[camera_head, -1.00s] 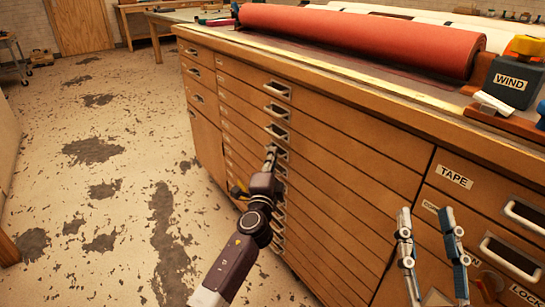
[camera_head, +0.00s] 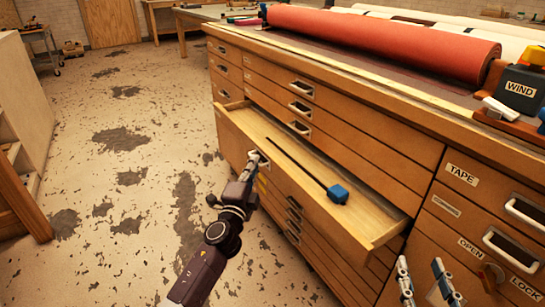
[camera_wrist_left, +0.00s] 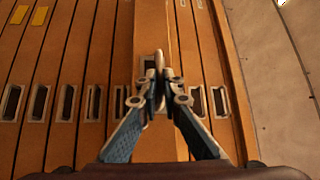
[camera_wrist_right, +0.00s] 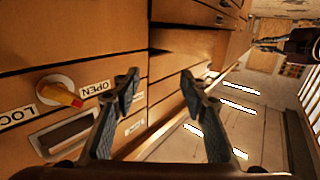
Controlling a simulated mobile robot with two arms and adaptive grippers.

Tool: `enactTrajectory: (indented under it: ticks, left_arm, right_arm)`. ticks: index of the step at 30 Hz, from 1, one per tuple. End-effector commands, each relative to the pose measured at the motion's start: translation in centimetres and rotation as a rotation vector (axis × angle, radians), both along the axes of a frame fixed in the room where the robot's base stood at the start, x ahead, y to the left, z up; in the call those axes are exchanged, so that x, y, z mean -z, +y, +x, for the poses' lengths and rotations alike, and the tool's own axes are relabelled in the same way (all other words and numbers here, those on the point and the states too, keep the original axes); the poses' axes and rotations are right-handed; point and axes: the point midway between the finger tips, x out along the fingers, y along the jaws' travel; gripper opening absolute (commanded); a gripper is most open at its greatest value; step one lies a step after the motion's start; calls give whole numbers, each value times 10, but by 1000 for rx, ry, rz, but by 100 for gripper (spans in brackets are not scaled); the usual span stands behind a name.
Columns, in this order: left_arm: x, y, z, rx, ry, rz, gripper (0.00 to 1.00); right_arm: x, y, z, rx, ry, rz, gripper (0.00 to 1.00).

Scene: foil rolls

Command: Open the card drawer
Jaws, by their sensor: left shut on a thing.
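A wide wooden drawer (camera_head: 372,236) of the cabinet stands pulled out, showing its pale inside. In it lie a thin dark rod and a blue block (camera_head: 338,194). No readable label shows whether it is the card drawer. My left gripper (camera_head: 258,160) is shut on the handle at this drawer's front; the left wrist view shows its fingers (camera_wrist_left: 158,78) together over the handle, partly hiding it. My right gripper (camera_head: 421,266) is open and empty before the right-hand column of drawers; its fingers (camera_wrist_right: 160,80) are apart in the right wrist view.
A knob (camera_wrist_right: 62,92) between OPEN and LOCK labels has its red tip beside OPEN. A TAPE drawer (camera_head: 462,172) is above it. The red roll (camera_head: 385,38) and the WIND box (camera_head: 519,87) are on the cabinet top. Worn floor (camera_head: 120,235) left of the cabinet is clear.

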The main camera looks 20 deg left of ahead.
Motion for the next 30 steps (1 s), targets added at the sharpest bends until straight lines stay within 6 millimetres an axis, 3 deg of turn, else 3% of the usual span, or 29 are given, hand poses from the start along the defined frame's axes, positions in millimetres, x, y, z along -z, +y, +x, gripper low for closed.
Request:
enactTrajectory:
  ticks: [6, 12, 27, 30]
  left_arm:
    - [1, 28, -39, 3, 4, 1, 0]
    - [1, 45, -60, 4, 2, 0, 0]
    - [1, 51, -67, 3, 2, -1, 0]
    - [1, 51, -67, 3, 2, -1, 15]
  right_arm:
    - [39, -7, -7, 12, 176, -45, 40]
    - [58, -11, -14, 17, 260, -65, 40]
    - [65, -13, -16, 19, 290, -72, 40]
    - [65, -13, -16, 19, 289, -72, 40]
